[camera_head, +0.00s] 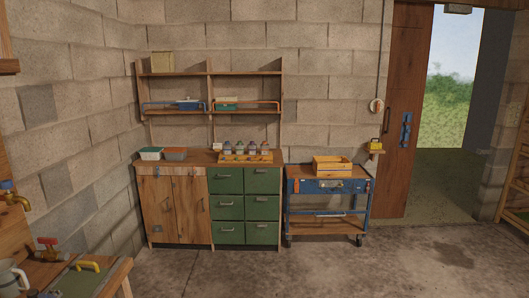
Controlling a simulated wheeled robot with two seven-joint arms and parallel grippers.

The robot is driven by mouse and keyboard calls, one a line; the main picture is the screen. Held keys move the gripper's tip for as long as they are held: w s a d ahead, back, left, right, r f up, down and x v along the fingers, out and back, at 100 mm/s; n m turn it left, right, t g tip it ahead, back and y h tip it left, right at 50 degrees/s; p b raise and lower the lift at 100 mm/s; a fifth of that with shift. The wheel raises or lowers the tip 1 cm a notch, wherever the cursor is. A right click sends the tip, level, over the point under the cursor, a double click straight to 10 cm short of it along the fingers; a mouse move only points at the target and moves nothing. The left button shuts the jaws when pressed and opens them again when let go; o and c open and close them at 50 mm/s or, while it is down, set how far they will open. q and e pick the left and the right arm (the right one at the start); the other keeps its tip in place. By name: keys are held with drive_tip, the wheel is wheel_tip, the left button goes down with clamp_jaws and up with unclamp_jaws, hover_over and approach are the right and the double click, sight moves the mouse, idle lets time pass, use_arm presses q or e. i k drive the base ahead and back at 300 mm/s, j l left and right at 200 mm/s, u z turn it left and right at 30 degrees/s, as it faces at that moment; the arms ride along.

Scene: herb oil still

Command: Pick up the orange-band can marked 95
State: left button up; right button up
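Several small cans or bottles (239,148) stand in a row in a low wooden rack (246,158) on the counter top against the block wall. They are too small for me to read any marking or tell a band's colour, so I cannot tell whether the orange-band can marked 95 is among them. Neither of my grippers is in the view.
The counter has a wooden cupboard (172,208) and green drawers (230,207). A blue wheeled cart (328,187) with a wooden crate (332,171) stands to its right. A workbench (112,275) is at the lower left. The middle floor (290,275) is clear.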

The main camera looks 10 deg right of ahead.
sight(264, 148)
drive_tip(key=i+l+z, duration=0.4)
drive_tip(key=i, duration=0.6)
drive_tip(key=i+z, duration=0.4)
drive_tip(key=i, duration=0.65)
drive_tip(key=i+l, duration=0.1)
drive_tip(key=i, duration=1.55)
